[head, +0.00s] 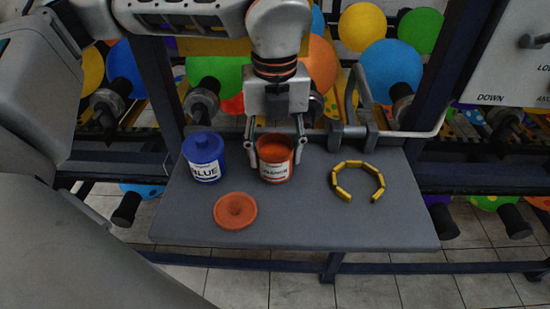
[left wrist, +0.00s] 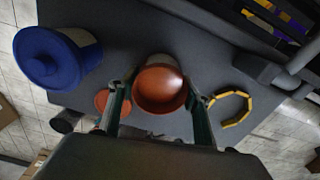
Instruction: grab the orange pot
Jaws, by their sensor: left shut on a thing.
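The orange pot (head: 274,165) stands open at the top on the grey table, with a white label on its front. Its orange inside also shows in the left wrist view (left wrist: 160,88). My left gripper (head: 276,160) comes down from above with one finger on each side of the pot, shut on it. The fingers also show in the left wrist view (left wrist: 159,112). The orange lid (head: 235,211) lies flat on the table in front and to the left of the pot. My right gripper is not in view.
A blue pot (head: 204,158) with its lid on stands left of the orange pot. A yellow segmented ring (head: 358,181), open at the front, lies to the right. The grey table (head: 300,225) is clear at the front.

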